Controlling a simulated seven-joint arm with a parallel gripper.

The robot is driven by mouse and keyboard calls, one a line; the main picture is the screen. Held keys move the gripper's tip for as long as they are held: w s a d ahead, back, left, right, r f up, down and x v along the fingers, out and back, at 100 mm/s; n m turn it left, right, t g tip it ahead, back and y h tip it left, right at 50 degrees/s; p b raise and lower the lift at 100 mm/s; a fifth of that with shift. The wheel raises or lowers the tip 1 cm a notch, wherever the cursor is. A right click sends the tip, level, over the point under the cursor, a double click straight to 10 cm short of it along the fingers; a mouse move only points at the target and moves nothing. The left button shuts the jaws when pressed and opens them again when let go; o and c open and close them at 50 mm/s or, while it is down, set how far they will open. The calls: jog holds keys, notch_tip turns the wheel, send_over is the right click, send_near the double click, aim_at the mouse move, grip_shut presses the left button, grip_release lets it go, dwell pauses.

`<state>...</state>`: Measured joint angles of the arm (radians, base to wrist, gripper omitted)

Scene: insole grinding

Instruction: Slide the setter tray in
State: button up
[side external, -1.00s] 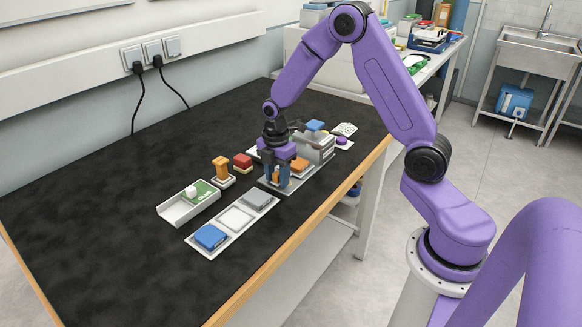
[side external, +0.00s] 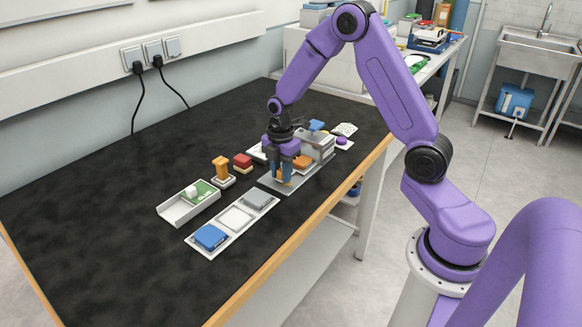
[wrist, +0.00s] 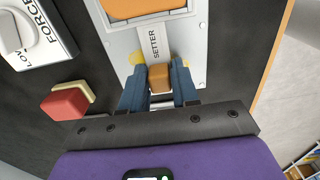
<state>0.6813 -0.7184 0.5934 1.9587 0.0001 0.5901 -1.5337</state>
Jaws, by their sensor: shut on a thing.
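The setter tray (wrist: 156,42) is a pale strip marked SETTER in the wrist view. It has a small tan-orange handle block (wrist: 160,84) at its near end and an orange block (wrist: 138,8) at its far end. My gripper (wrist: 160,72) has its two blue fingers on either side of the handle, shut on it. In the side view, my gripper (side external: 284,176) is low over the near part of the grey base plate (side external: 283,190). The orange block (side external: 302,161) is close by the grey machine (side external: 318,146). The fingers hide part of the tray there.
A red block (side external: 243,162) and an orange-handled stamp (side external: 221,170) stand left of the base plate. A white tray with a green card (side external: 177,213) and a strip of pads (side external: 214,252) lie nearer. A FORCE dial panel (wrist: 58,42) is at upper left in the wrist view.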

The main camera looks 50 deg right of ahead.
aim_at(296, 162)
jog(key=shift+d, duration=3.45)
jog(key=o, duration=0.6)
jog(key=shift+r, duration=0.1)
jog(key=shift+r, duration=3.4)
jog(key=shift+a, duration=0.1)
